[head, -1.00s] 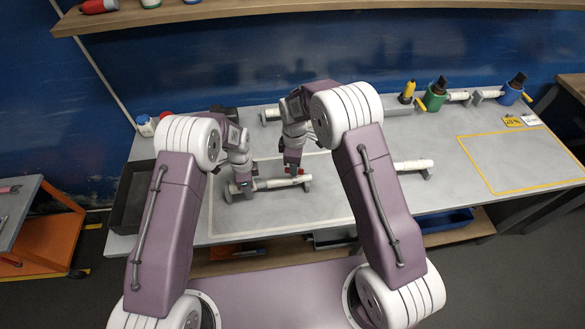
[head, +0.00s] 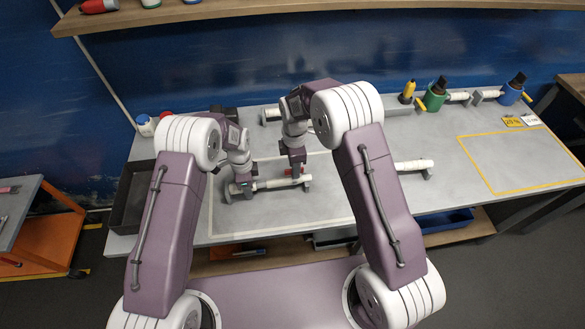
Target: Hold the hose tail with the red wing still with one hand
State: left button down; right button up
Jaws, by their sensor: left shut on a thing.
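A white tube (head: 273,184) lies across dark end supports on the grey bench, inside a pale outlined area. My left gripper (head: 243,187) is at the tube's left end, shut on what looks like the hose tail there; its fingers hide most of it. My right gripper (head: 296,176) points down at the right part of the tube. Its fingertips are too small to show whether they are open or touch the tube. A small red piece (head: 288,171) shows beside the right gripper, behind the tube; I cannot tell whether it is the red wing.
A black tray (head: 128,200) stands at the bench's left end. Another white tube (head: 412,165) lies right of my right forearm. A green cup (head: 434,97), a blue cup (head: 511,92) and a yellow bottle (head: 407,92) stand at the back right. The yellow-outlined area (head: 490,190) is empty.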

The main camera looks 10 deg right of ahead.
notch_tip(320, 180, up, 12)
jog(key=shift+f, duration=0.15)
pick_arm(q)
jog(key=c, duration=1)
grip_release()
notch_tip(320, 180, up, 12)
pick_arm(e)
jog(key=shift+d, duration=0.1)
